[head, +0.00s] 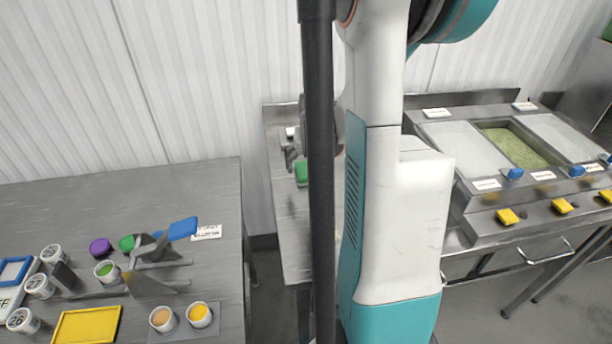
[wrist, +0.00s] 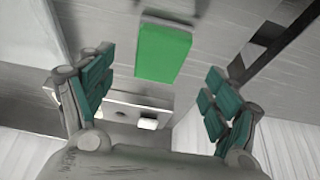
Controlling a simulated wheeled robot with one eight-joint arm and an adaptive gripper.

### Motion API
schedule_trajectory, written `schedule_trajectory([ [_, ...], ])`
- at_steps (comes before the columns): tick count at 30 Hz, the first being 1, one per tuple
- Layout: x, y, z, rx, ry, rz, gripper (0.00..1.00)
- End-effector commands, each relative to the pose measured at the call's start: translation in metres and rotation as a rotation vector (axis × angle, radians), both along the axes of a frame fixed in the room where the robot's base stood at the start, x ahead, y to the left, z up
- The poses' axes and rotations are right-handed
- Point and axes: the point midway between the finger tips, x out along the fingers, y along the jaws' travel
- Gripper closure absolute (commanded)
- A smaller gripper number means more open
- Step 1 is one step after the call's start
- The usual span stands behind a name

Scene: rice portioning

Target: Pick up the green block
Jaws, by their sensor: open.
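The green block (wrist: 163,52) lies on the grey metal table, between and beyond the two fingers in the wrist view. In the head view the green block (head: 301,171) sits on the narrow middle table, partly hidden by my dark column. My gripper (wrist: 160,95) is open, with teal-padded fingers on either side and nothing between them. In the head view my gripper (head: 292,150) shows next to the block, mostly behind the column. I cannot tell the exact gap between fingers and block.
At the right stands a counter with rice wells (head: 512,146) and yellow blocks (head: 507,216). A white corrugated wall (head: 200,80) stands behind the tables.

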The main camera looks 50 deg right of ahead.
Motion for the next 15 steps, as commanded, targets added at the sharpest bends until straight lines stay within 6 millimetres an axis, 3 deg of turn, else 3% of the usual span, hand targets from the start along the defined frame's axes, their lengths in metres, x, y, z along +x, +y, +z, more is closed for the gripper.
schedule_trajectory([
  [5, 0.002, -0.002, -0.010, 0.000, 0.000, 0.000, 0.18],
  [15, 0.012, -0.010, -0.051, 0.000, 0.000, 0.000, 0.18],
])
